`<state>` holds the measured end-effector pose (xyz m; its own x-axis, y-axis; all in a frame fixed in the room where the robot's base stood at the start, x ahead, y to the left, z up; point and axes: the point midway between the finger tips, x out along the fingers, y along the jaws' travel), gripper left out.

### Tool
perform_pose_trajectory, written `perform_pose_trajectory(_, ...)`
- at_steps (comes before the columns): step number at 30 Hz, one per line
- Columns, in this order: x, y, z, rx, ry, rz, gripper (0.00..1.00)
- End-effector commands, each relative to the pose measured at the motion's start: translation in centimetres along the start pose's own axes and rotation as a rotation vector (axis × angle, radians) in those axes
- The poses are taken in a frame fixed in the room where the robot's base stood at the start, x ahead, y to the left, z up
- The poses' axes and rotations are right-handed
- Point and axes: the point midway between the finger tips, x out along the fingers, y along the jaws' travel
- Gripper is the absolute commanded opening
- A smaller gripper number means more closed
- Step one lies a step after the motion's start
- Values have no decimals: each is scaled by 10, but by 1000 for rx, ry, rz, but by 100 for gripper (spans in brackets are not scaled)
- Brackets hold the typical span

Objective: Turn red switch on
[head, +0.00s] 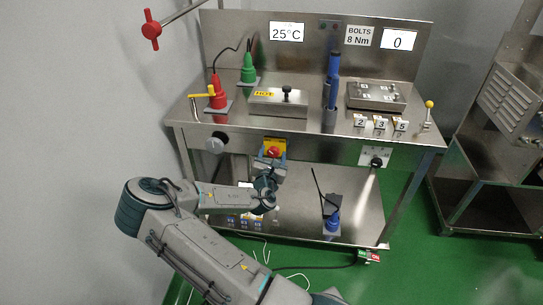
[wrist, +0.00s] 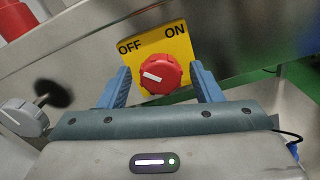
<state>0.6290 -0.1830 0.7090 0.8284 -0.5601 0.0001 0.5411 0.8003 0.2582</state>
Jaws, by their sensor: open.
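The red switch (head: 273,152) is a round knob on a yellow plate (head: 284,142) on the front of the steel bench. In the wrist view the red switch (wrist: 160,73) shows a white mark on its left part, toward the OFF side. OFF is printed upper left and ON upper right on the yellow plate (wrist: 172,45). My gripper (head: 270,163) is in front of the switch. In the wrist view my gripper (wrist: 161,69) is open, its blue fingers to either side of the knob, with gaps showing. I cannot tell whether the fingertips reach the knob's depth.
A grey knob (head: 215,143) is left of the plate on the bench front; it also shows in the wrist view (wrist: 22,117). A black knob on a white plate (head: 367,156) is to the right. The bench top (head: 310,126) overhangs the lower shelf (head: 300,222).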

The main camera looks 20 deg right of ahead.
Motion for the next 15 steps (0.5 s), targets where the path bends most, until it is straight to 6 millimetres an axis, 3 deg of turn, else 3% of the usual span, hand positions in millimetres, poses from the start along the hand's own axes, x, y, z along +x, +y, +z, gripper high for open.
perform_pose_trajectory(2, 0, 0, 0, 0, 0, 0, 53)
perform_pose_trajectory(6, 0, 0, 0, 0, 0, 0, 14)
perform_pose_trajectory(15, -1, 3, -1, 19, 1, 5, 14)
